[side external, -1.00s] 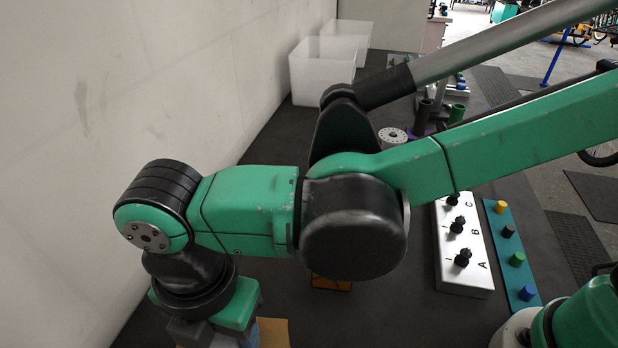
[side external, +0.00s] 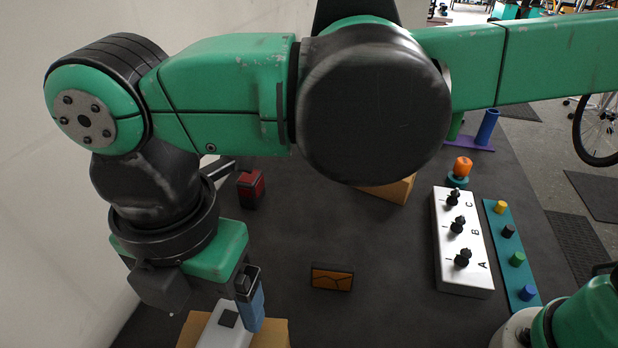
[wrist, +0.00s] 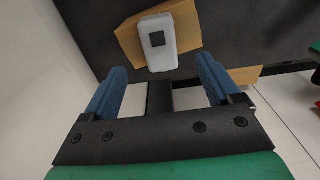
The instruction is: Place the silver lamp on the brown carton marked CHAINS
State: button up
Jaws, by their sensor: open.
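The silver lamp (side external: 226,328), a pale rounded block with a dark square on top, is at the bottom left of the side view. It lies over a brown carton (side external: 272,335), apparently resting on it; no marking is readable. In the wrist view the lamp (wrist: 158,58) sits over the carton (wrist: 128,38), just beyond my fingertips. My gripper (wrist: 160,66) is open and empty, its blue fingers apart on either side of the lamp's near end. In the side view one blue finger shows beside the lamp; the other is hidden.
A black-and-orange block (side external: 332,277) and a red-and-black block (side external: 251,188) lie on the dark mat. Another carton (side external: 398,190) is partly behind my arm. A white A-B-C knob box (side external: 461,240) and a teal peg strip (side external: 513,255) stand right. A pale wall borders the left.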

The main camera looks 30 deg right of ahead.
aim_at(223, 330)
notch_tip(223, 330, up, 5)
jog(key=w+d+m+t+y, duration=0.1)
jog(key=w+d+m, duration=0.2)
jog(key=d+m, duration=0.35)
jog(key=w+d+m+t+y, duration=0.1)
jog(key=w+d+m+t, duration=0.1)
jog(key=w+d+m, duration=0.45)
jog(key=s+d+f+m+t+h, duration=0.1)
jog(key=s+d+f+m+t, duration=0.1)
jog(key=d+m, duration=0.5)
jog(key=s+d+f+m+t+h, duration=0.1)
jog(key=d+f+m, duration=0.4)
jog(key=d, duration=0.5)
jog(key=shift+s+d+m+t, duration=0.4)
jog(key=shift+s+m+t, duration=0.2)
jog(key=shift+s+m, duration=0.3)
